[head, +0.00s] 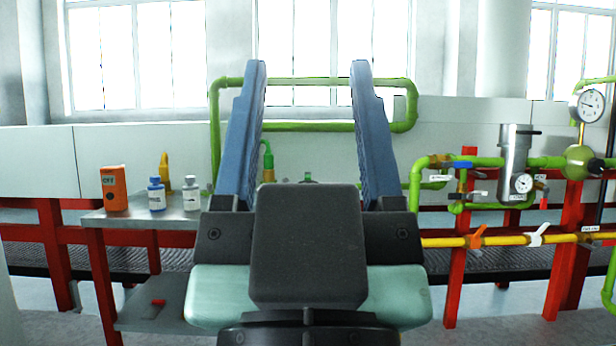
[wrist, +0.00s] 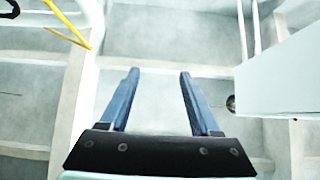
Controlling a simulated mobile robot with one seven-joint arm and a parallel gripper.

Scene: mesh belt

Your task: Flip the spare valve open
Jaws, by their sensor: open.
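My gripper (head: 308,72) is raised in the middle of the head view, with its two blue fingers apart and nothing between them. It also shows open and empty in the wrist view (wrist: 159,74), facing pale surfaces. Several valve handles show on the pipes at the right of the head view: a blue handle (head: 462,165) on the green pipe, and an orange handle (head: 477,237) and a white handle (head: 537,234) on the yellow pipe. The orange and white handles are tilted. The small labels are too small to read, so I cannot tell which valve is the spare one. My gripper touches none of them.
Red posts (head: 456,285) carry the pipes. A round gauge (head: 590,106) stands at the far right. My gripper hides the middle.

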